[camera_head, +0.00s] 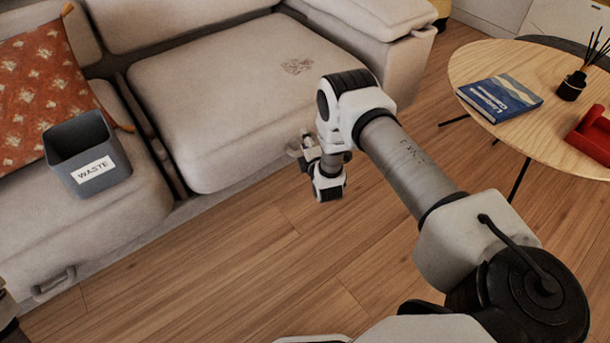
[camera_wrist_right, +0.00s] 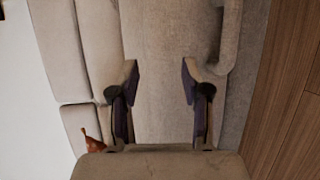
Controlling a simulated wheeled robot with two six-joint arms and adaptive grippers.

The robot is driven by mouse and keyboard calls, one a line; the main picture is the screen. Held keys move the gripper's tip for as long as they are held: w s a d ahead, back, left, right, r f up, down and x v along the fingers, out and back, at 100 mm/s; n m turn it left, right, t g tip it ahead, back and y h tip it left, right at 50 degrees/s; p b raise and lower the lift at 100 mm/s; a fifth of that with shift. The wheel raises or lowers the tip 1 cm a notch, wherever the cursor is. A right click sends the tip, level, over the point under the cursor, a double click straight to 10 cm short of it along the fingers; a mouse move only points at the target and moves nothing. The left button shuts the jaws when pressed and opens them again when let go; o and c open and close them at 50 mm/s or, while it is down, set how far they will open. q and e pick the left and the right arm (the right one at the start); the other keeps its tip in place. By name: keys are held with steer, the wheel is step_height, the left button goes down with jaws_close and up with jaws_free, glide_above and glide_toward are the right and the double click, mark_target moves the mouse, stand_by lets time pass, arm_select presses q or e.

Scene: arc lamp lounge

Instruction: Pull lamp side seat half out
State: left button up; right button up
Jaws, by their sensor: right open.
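The beige sofa has a right seat (camera_head: 235,100) and a left seat (camera_head: 90,215), split by a dark gap. No lamp shows. The left seat has a small handle (camera_head: 53,283) low on its front. My right gripper (camera_head: 303,150) is at the front of the right seat, partly hidden by my own wrist. In the right wrist view its two dark fingers (camera_wrist_right: 160,100) are apart, with beige upholstery (camera_wrist_right: 165,60) behind and nothing held between them. A curved beige bar (camera_wrist_right: 230,45) shows beyond the right finger. I cannot tell whether anything touches.
A grey waste bin (camera_head: 85,155) and an orange patterned cushion (camera_head: 40,85) rest on the left seat. A round wooden table (camera_head: 500,65) with a blue book (camera_head: 500,95), a reed diffuser (camera_head: 572,85) and a red box stands right. Wooden floor (camera_head: 240,265) before the sofa is clear.

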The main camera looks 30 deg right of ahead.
step_height(320, 180, down, 10)
steer(key=s+d+b, duration=0.1)
steer(key=d+b, duration=0.1)
steer(key=b, duration=0.2)
steer(key=b+x, duration=0.4)
steer(key=x, duration=0.2)
steer(key=shift+w+r, duration=0.15)
steer(key=shift+w, duration=0.35)
arm_select(q)
step_height(320, 180, down, 11)
steer(key=shift+f, duration=0.15)
arm_select(e)
steer(key=shift+r, duration=0.15)
jaws_close()
